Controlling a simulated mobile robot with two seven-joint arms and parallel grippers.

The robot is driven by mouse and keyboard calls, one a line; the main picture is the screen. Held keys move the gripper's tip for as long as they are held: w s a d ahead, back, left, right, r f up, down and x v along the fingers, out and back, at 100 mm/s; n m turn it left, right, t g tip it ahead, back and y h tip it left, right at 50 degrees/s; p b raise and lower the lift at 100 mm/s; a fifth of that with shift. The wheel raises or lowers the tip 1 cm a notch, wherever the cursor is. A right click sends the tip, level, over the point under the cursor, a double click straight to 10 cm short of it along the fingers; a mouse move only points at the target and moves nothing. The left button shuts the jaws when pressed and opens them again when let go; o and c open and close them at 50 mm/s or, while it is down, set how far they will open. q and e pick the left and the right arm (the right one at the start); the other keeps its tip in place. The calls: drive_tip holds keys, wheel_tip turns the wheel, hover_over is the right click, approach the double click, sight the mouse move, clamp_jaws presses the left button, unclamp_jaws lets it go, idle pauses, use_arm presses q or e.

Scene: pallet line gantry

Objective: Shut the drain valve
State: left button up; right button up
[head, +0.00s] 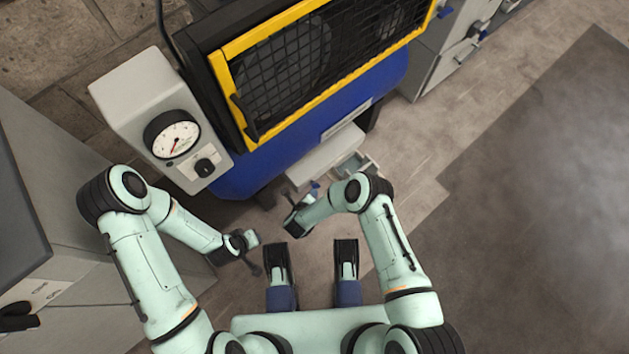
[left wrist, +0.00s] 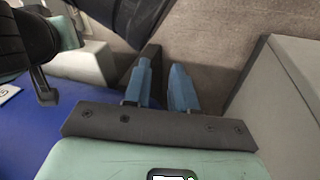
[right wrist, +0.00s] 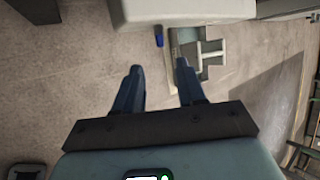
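A small blue lever (head: 315,187), apparently the drain valve handle, shows under the front edge of the blue tank (head: 270,160). It also shows in the right wrist view (right wrist: 158,36), just beyond my right fingertips, beside a pale block. Its valve body is too small or hidden to make out, and I cannot tell its setting. My right gripper (right wrist: 157,72) is open and empty, its fingers apart and not touching the lever. My left gripper (left wrist: 160,75) is open and empty, low in front of the tank's left end and away from the lever.
A yellow-framed mesh guard (head: 300,65) tops the tank. A grey box with a pressure gauge (head: 172,135) and black knob (head: 204,167) stands at its left. A grey cabinet (head: 50,200) is near my left arm. A small open tray (head: 357,164) sits beside the pale block (head: 325,155). Floor right is clear.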

sight(315, 186)
drive_tip(key=b+x, duration=0.5)
drive_tip(key=x, duration=0.6)
drive_tip(key=shift+d+f, duration=0.1)
drive_tip(key=shift+f, duration=0.05)
use_arm(q)
drive_tip(key=s+a+f+g, duration=0.1)
drive_tip(key=s+f+g, duration=0.3)
drive_tip(key=s+f, duration=0.4)
drive_tip(key=shift+s+a+n+b, duration=0.2)
drive_tip(key=shift+s+n+b, duration=0.2)
drive_tip(key=shift+s, duration=1.5)
use_arm(e)
drive_tip(key=shift+w+d+f, duration=0.1)
drive_tip(key=shift+w+f, duration=0.2)
drive_tip(key=shift+w, duration=0.05)
use_arm(q)
drive_tip(key=shift+f, duration=0.1)
use_arm(e)
clamp_jaws()
